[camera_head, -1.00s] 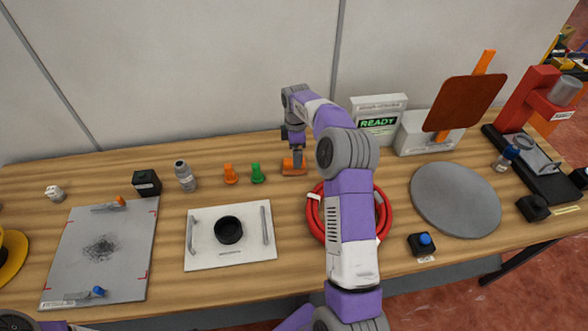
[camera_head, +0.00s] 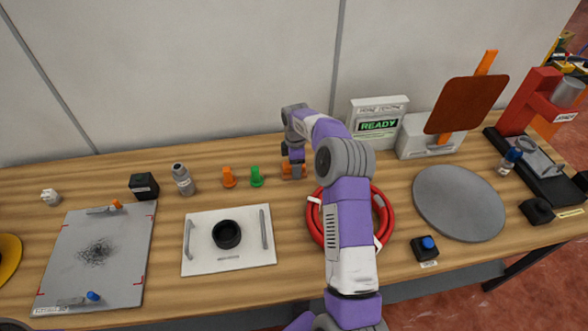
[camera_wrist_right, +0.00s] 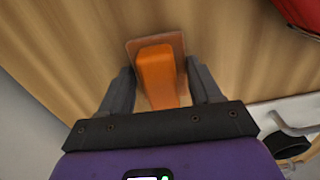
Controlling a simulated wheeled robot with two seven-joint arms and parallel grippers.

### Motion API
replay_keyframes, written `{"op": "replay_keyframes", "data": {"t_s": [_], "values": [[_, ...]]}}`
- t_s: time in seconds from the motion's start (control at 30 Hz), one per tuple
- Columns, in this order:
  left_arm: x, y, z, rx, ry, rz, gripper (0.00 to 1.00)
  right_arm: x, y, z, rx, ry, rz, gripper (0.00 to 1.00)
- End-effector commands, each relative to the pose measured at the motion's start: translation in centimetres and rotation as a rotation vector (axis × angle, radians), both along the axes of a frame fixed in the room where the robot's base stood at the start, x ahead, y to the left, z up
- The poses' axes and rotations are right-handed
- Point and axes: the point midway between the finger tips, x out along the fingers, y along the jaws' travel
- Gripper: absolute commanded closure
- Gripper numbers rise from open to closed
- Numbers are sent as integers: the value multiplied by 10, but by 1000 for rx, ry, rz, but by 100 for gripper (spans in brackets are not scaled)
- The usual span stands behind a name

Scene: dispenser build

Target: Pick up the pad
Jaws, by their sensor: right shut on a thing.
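The pad has an orange block handle (camera_wrist_right: 157,75) on a flat brownish base (camera_wrist_right: 133,47). In the head view the pad (camera_head: 301,172) lies on the table near the back, right of a green piece, partly hidden by my right gripper (camera_head: 293,168). In the right wrist view my right gripper (camera_wrist_right: 163,85) has one finger on each side of the orange handle and is shut on it. The base appears to lie on the wood. My left gripper is not in view.
Orange (camera_head: 229,178) and green (camera_head: 257,177) pieces stand just left of the pad. A red ring (camera_head: 314,221) lies right of it, under my right arm. A READY display box (camera_head: 378,124) stands behind right. A white tray (camera_head: 200,260) lies in front.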

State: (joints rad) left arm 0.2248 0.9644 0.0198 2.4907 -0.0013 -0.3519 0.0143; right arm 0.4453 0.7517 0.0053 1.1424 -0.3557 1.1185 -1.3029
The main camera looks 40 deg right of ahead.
Motion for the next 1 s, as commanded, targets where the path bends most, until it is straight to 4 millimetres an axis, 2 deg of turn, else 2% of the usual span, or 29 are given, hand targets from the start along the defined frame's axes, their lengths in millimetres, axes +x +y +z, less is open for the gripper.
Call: {"op": "replay_keyframes", "data": {"t_s": [0.03,0.1,0.37,0.8,1.0], "values": [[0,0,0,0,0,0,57,0,0,0,0,0,0,60],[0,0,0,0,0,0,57,0,0,0,0,0,0,68],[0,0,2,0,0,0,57,0,0,5,-1,-2,0,68],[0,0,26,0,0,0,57,1,0,86,-2,-3,0,68],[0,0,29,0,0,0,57,1,0,100,-1,-1,0,68]]}}
